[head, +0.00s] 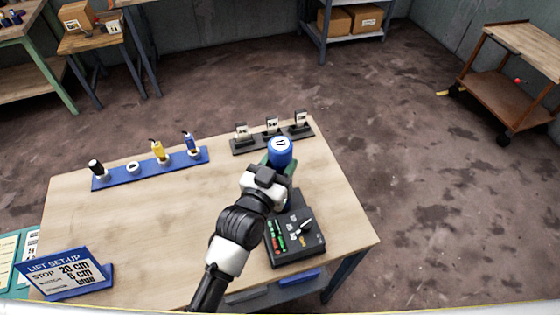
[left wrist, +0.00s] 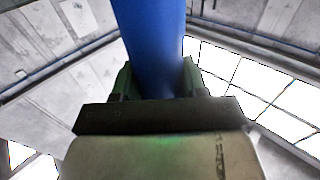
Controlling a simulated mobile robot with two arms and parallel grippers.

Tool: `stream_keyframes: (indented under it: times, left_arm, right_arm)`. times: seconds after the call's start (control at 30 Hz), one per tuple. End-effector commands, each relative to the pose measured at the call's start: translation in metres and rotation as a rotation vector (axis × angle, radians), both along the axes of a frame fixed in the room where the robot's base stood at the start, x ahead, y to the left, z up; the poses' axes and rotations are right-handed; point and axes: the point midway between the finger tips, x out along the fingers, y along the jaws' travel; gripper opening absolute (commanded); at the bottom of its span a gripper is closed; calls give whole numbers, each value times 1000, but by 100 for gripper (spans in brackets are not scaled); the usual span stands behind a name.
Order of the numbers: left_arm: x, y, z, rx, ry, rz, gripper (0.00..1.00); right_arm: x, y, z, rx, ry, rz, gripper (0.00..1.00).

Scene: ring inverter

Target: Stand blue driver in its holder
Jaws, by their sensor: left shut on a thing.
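My left gripper (head: 276,166) is shut on the blue driver (head: 280,150), above the table's right part. Its round blue end with a pale marked disc faces the head camera. In the left wrist view the blue shaft-like body of the driver (left wrist: 152,40) rises between the gripper's green fingers (left wrist: 157,82). The blue holder rack (head: 180,160) lies at the left of the table. It has an empty white ring (head: 133,167) between a black tool (head: 96,167) and a yellow tool (head: 156,149); another blue tool (head: 190,142) stands at its right end. My right gripper is not in view.
A dark rack (head: 262,144) with several labelled pieces stands at the table's back right. A black box (head: 292,240) with small coloured parts lies near my arm. A LIFT SET-UP sign (head: 72,272) stands front left. The wooden table's middle (head: 150,215) is clear.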

Motion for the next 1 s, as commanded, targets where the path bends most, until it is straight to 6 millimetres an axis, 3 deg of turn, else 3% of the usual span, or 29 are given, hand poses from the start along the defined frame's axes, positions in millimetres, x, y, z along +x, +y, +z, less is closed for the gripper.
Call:
stream_keyframes:
  times: [0.17,0.2,0.37,0.73,1.0]
  left_arm:
    - [0,0,0,-3,-5,0,13]
    - [0,0,1,-3,-5,0,49]
    - [0,0,0,-2,-4,0,73]
    - [-7,3,-5,2,4,0,73]
    - [-52,26,-7,2,1,-1,73]
  right_arm:
    - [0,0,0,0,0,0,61]
    - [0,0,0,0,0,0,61]
    - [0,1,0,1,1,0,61]
    - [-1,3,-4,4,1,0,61]
    - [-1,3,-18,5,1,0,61]
